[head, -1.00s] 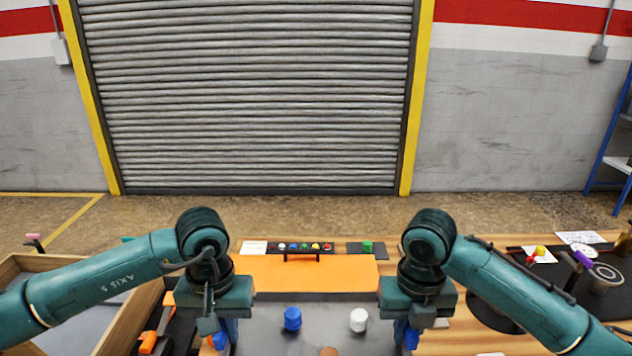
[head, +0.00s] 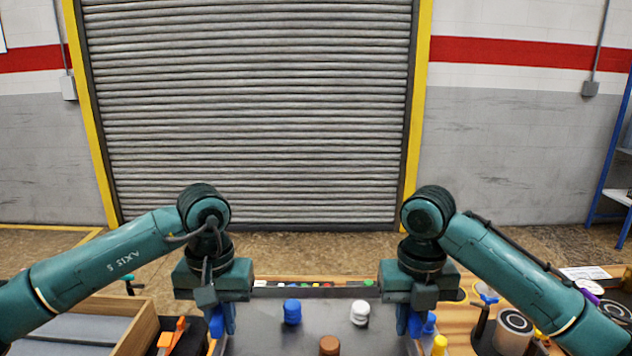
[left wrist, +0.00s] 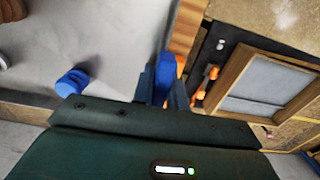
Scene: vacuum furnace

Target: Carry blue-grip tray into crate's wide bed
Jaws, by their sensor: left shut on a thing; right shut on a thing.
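The grey tray (head: 265,338) is held level between my two grippers. It carries a blue piece (head: 292,311), a white piece (head: 360,313) and a brown piece (head: 329,345). My left gripper (head: 222,320) is shut on the tray's left blue grip, which also shows between the fingers in the left wrist view (left wrist: 164,80). My right gripper (head: 415,322) is shut on the right blue grip. The wooden crate (head: 138,330) stands to the left, its grey bed (head: 72,332) empty where visible. The crate also shows at right in the left wrist view (left wrist: 221,76).
Orange-handled items (head: 172,335) lie on a dark surface between crate and tray. A row of small coloured pieces (head: 310,285) shows behind the tray. At right are a cylinder (head: 515,325) and a yellow piece (head: 440,345). A roller door (head: 250,120) closes the back.

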